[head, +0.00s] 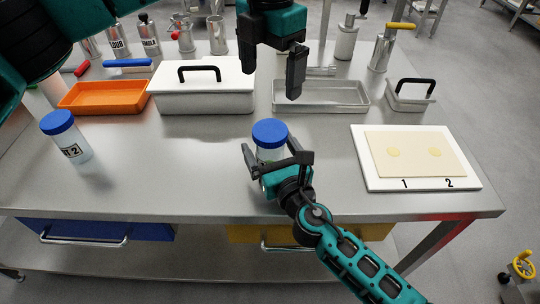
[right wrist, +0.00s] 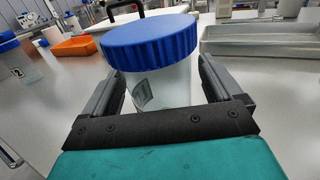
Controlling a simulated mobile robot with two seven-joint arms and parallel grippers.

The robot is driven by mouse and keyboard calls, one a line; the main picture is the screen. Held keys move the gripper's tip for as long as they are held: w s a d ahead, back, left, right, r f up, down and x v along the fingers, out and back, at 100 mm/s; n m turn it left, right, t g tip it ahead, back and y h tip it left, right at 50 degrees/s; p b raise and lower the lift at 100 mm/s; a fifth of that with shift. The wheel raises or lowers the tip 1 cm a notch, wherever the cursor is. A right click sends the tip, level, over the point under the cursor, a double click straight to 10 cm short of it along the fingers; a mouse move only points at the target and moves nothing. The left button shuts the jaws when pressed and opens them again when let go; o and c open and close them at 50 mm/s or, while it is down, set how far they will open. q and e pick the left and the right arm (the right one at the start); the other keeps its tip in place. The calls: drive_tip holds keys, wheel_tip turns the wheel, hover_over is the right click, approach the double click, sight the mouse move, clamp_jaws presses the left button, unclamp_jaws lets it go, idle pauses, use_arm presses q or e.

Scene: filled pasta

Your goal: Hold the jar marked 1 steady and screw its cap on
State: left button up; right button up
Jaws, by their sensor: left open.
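A clear jar (head: 268,155) with a blue cap (head: 270,132) on top stands upright near the table's front middle. In the right wrist view the jar (right wrist: 165,85) carries a partly visible label whose number I cannot read. The blue cap (right wrist: 150,42) sits level on it; I cannot tell how tight. My left gripper (head: 273,75) is open and empty, pointing down above and behind the jar. The jar marked 2 (head: 68,137), also blue-capped, stands at the left.
A white lidded box (head: 205,100), an orange tray (head: 103,97), a metal tray (head: 320,98) and a smaller lidded box (head: 409,98) stand behind. The tabletop around the jar is clear.

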drive_tip(key=shift+o, duration=0.2)
drive_tip(key=v, duration=1.3)
drive_tip(key=shift+b, duration=0.35)
drive_tip(key=shift+f, duration=0.1)
